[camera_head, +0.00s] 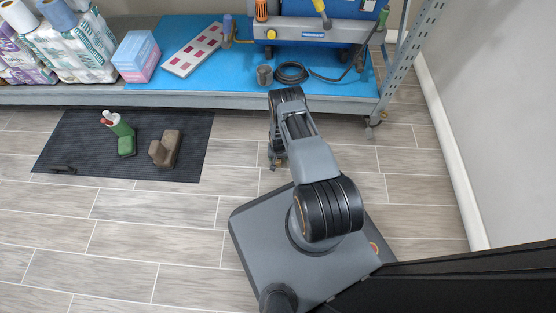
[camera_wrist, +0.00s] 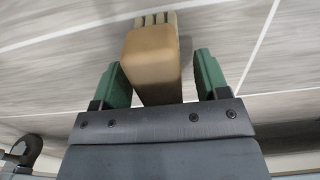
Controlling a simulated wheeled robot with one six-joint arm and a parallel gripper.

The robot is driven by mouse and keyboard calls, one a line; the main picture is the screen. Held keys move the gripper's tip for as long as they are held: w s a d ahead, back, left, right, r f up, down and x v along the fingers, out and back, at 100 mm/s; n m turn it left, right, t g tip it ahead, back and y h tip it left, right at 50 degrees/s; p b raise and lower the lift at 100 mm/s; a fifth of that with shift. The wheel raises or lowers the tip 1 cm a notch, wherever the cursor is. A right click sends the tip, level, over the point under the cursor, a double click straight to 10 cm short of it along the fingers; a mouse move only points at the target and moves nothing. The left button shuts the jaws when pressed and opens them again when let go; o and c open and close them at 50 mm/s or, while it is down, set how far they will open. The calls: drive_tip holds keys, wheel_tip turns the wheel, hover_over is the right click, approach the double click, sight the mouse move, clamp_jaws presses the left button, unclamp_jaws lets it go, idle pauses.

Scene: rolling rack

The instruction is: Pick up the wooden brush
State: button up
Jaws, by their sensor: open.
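A tan wooden block with slat-like ridges at its far end, which looks like the wooden brush (camera_wrist: 153,52), lies between the fingers of my gripper (camera_wrist: 158,66) in the wrist view. My gripper's two green fingers are apart. The left finger is close beside the block, and a clear gap shows on the right. I cannot tell whether the left finger touches it. The block's near end is hidden behind the gripper body. In the head view my gripper (camera_head: 276,156) hangs low near the floor, mostly behind my arm, and the brush cannot be made out there.
A dark mat (camera_head: 85,172) holds a brown block-shaped thing (camera_head: 165,148) and a green bottle-like thing (camera_head: 122,129). A low rack shelf (camera_head: 150,99) with paper rolls, boxes and a blue machine (camera_head: 320,35) stands behind. Floor between mat and gripper is clear.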

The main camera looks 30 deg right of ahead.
drive_tip(key=shift+f, duration=0.35)
drive_tip(key=shift+r, duration=0.1)
drive_tip(key=c, duration=1.2)
drive_tip(key=shift+o, duration=0.2)
drive_tip(key=shift+r, duration=0.1)
